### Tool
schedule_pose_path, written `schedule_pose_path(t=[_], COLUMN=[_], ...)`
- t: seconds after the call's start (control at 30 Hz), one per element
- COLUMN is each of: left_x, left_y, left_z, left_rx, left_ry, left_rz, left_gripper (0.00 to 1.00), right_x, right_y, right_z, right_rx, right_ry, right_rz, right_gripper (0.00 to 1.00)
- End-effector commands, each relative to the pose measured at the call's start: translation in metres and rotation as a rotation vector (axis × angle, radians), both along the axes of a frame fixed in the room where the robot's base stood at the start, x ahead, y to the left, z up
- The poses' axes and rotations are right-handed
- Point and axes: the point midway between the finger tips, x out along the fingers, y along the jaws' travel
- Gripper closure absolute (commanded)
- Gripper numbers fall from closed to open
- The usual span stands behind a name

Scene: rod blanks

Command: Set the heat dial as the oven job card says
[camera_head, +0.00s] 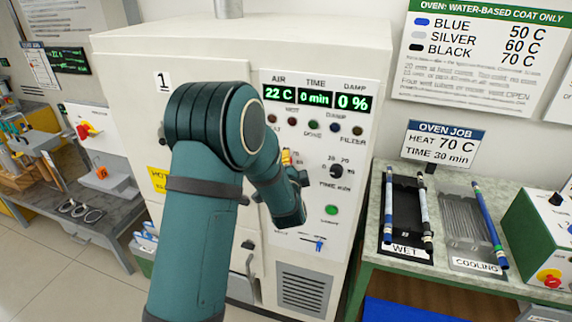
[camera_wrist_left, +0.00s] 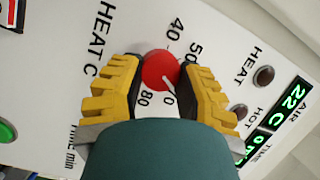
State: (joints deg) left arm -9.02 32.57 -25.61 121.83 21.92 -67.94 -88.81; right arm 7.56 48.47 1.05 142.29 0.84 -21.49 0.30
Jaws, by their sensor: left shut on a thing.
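The oven job card (camera_head: 440,145) on the right reads HEAT 70 C, TIME 30 min. The red heat dial (camera_wrist_left: 158,68) is in the left wrist view, on the white panel marked HEAT C. My left gripper (camera_wrist_left: 160,82) is shut on it, a yellow-backed finger on each side. The dial's white mark points down-right, toward a partly covered number ending in 0, beside 80. The numbers 40 and 50 show above. In the head view my left arm hides the dial; only a bit of yellow finger (camera_head: 287,158) shows. My right gripper is out of view.
The oven display (camera_head: 316,99) reads 22 C, 0 min, 0 %. A black time knob (camera_head: 336,171) and a green button (camera_head: 331,210) sit close to my gripper. The WET tray (camera_head: 405,215) and the COOLING rack (camera_head: 466,225) stand on the right bench, holding rods.

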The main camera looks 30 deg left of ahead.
Motion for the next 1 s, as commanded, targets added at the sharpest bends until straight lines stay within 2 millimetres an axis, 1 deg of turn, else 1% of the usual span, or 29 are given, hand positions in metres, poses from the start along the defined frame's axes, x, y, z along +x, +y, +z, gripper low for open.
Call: schedule_pose_path(t=[0.2,0.4,0.6,1.0], left_x=[0.0010,0.0007,0.0005,0.0003], left_y=[-0.0007,0.0001,0.0006,0.0012], left_z=[-0.0006,-0.0009,-0.0009,-0.0008], left_rx=[0.141,0.221,0.256,0.263], left_ry=[0.030,0.050,0.059,0.060], left_rz=[-0.002,0.000,0.001,0.003], left_gripper=[1.00,1.00,1.00,1.00], right_x=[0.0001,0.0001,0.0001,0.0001], right_y=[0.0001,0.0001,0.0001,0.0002], right_z=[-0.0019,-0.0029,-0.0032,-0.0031], right_rx=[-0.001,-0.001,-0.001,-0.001], right_ry=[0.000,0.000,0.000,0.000], right_rz=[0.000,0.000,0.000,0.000], right_gripper=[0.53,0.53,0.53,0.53])
